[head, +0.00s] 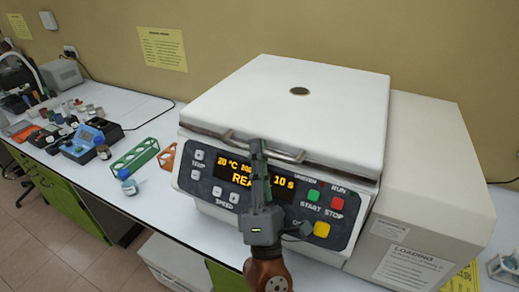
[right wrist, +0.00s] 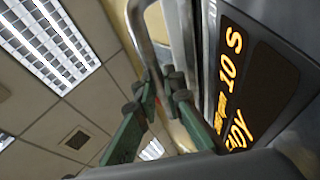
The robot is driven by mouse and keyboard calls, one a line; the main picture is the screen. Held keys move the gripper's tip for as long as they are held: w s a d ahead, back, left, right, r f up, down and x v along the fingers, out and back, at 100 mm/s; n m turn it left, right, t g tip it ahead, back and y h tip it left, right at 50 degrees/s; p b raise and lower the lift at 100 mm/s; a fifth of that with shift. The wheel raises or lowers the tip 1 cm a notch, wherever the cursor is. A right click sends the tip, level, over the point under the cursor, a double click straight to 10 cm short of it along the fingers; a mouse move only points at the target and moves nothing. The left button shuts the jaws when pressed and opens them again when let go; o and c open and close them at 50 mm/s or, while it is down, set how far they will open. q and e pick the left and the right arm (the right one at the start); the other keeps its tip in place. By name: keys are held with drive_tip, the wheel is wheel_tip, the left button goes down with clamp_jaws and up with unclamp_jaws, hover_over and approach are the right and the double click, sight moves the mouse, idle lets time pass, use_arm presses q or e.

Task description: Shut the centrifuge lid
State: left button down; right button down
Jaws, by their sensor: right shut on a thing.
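The white centrifuge (head: 290,105) stands on the bench in the head view. Its lid lies about level over the body, with a dark seam along the front edge; I cannot tell whether it is fully seated. A metal bar handle (head: 287,155) runs along the lid's front, and it also shows in the right wrist view (right wrist: 143,38). My right gripper (head: 257,150) is upright in front of the panel, shut on the handle; its fingers (right wrist: 160,85) meet around the bar's lower end in the wrist view. My left gripper is not in view.
The control panel (head: 205,178) with lit display and buttons sits just behind my right gripper. A grey-white housing (head: 430,160) stands against the right side. A green rack (head: 134,156), a small bottle (head: 128,184) and other labware are on the bench to the left.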

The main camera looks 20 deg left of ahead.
drive_tip(key=shift+w+a+f, duration=0.1)
drive_tip(key=shift+w+f, duration=0.15)
drive_tip(key=shift+f, duration=0.25)
drive_tip(key=c, duration=2.3)
unclamp_jaws()
drive_tip(key=shift+r, duration=0.1)
drive_tip(key=v, duration=1.2)
drive_tip(key=shift+s, duration=0.1)
